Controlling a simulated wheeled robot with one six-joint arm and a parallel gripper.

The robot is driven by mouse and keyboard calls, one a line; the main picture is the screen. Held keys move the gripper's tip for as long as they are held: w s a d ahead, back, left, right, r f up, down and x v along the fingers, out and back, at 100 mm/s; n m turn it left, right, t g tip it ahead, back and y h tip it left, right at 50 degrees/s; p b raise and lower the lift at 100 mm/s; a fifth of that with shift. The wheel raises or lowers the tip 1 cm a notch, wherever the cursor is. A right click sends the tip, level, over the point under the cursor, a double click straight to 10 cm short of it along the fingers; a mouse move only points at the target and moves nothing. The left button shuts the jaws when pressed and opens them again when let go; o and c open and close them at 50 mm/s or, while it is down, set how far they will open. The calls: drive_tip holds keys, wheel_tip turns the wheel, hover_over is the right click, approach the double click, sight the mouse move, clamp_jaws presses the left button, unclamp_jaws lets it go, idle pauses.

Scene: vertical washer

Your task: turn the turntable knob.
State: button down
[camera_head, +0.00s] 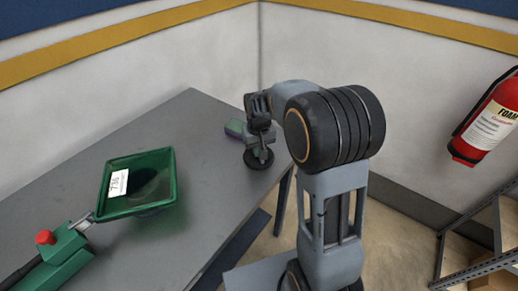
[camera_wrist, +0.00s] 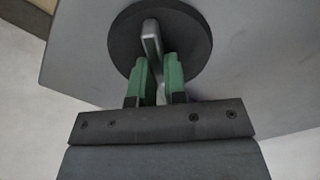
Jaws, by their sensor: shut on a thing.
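The turntable knob shows in the wrist view as a light grey upright bar (camera_wrist: 151,36) on a round dark disc (camera_wrist: 190,38). In the head view the disc (camera_head: 252,163) sits at the right edge of the grey table, small and partly covered by my wrist. My gripper (camera_wrist: 160,62) has two green fingers, one on each side of the bar's near end, and is shut on it. The fingers hide part of the bar. In the head view my gripper (camera_head: 262,150) is right over the disc, its fingers hard to make out.
The grey table (camera_head: 75,170) carries a green tray (camera_head: 185,180) with a white label and a green device with a red button (camera_head: 46,237). A fire extinguisher (camera_head: 487,118) and a shelf (camera_head: 485,243) are at the right.

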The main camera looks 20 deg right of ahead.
drive_tip(key=shift+r, duration=0.1)
idle(0.3)
drive_tip(key=c, duration=1.2)
unclamp_jaws()
drive_tip(key=shift+o, duration=0.2)
wheel_tip(320, 180, up, 14)
